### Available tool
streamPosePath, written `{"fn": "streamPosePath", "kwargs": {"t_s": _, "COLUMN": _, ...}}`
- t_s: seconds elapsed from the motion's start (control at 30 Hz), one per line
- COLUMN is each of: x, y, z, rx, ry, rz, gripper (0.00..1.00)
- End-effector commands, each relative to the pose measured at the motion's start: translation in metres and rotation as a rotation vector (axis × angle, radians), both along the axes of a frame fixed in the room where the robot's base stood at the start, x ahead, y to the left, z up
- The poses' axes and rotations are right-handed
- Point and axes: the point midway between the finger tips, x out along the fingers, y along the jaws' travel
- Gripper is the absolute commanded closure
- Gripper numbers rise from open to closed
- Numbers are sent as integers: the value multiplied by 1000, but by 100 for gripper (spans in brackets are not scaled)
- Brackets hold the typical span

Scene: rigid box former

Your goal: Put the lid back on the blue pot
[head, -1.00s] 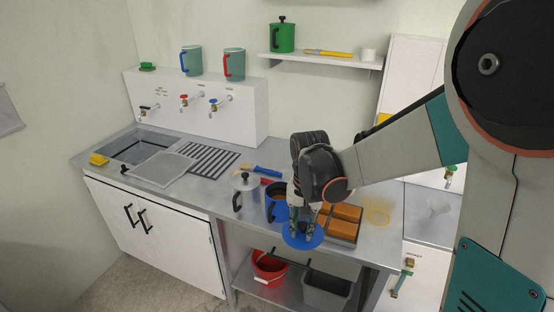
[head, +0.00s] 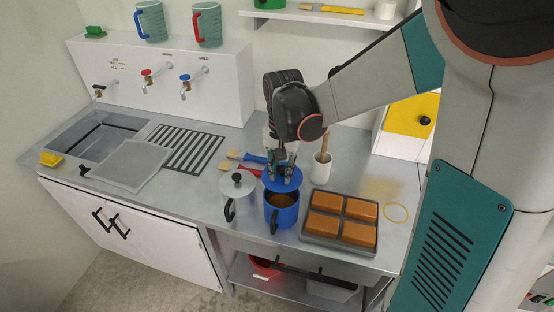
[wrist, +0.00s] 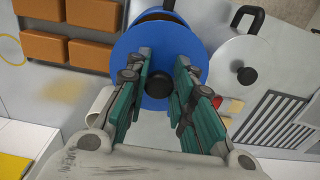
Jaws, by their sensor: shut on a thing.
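The blue pot (head: 281,218) stands on the steel counter with its top open and brown contents showing inside. My gripper (head: 283,172) is shut on the black knob of the blue lid (head: 288,184) and holds the lid level, above and slightly behind the pot. In the wrist view the blue lid (wrist: 150,60) fills the middle, with its knob between the fingers of my gripper (wrist: 180,85). The blue pot (wrist: 150,15) shows only as a rim beyond the lid; the rest is hidden.
A grey lidded pot (head: 238,198) stands close to the left of the blue pot. A tray (head: 318,240) of orange-brown blocks lies to the right. A white holder (head: 321,170) stands behind right, and brushes (head: 245,158) lie behind left.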

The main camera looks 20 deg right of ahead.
Motion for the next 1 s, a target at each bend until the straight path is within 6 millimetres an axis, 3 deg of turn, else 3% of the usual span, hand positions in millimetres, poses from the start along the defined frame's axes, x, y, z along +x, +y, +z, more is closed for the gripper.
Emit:
{"fn": "streamPosePath", "kwargs": {"t_s": 0.7, "x": 0, "y": 0, "z": -54, "rx": 0, "ry": 0, "rz": 0, "gripper": 100}}
{"fn": "streamPosePath", "kwargs": {"t_s": 1.0, "x": 0, "y": 0, "z": -63, "rx": 0, "ry": 0, "rz": 0, "gripper": 100}}
